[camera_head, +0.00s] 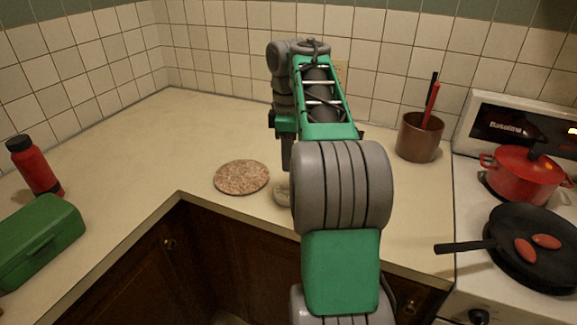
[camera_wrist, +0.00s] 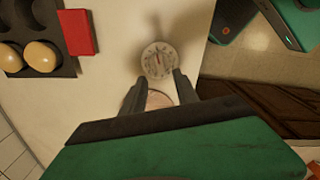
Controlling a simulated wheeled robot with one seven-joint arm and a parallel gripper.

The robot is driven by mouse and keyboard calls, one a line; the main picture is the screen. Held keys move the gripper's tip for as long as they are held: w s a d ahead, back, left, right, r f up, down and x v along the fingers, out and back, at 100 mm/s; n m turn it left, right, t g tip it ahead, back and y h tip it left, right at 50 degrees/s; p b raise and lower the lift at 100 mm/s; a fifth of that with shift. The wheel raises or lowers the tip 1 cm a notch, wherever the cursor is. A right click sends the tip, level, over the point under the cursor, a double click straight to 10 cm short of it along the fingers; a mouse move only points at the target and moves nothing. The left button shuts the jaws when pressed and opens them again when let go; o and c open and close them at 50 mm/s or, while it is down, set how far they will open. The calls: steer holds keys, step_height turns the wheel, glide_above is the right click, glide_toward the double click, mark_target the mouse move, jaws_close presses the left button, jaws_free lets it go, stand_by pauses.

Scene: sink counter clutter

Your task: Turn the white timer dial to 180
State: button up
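The white timer dial (camera_wrist: 158,60) is a small round face with dark markings and a short red mark near its top in the wrist view. It rests on the counter. In the head view a sliver of it (camera_head: 282,192) shows near the counter's front edge, partly hidden by my arm. My gripper (camera_wrist: 157,82) points down over the counter, its two fingers apart with nothing held between them. In the wrist view the fingertips appear at the dial's lower left and lower right. I cannot tell whether they touch it. The numbers are too small to read.
A round cork trivet (camera_head: 241,178) lies left of the dial. A dark tray (camera_wrist: 38,45) with eggs and a red block (camera_wrist: 78,32) are nearby. A brown pot (camera_head: 419,138) stands right, beside the stove with a red pot (camera_head: 524,175) and black pan (camera_head: 530,262).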

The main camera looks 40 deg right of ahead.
mark_target(288, 183)
step_height(288, 183, down, 8)
steer(key=b, duration=0.7)
steer(key=shift+r, duration=0.1)
steer(key=shift+c, duration=0.2)
jaws_close()
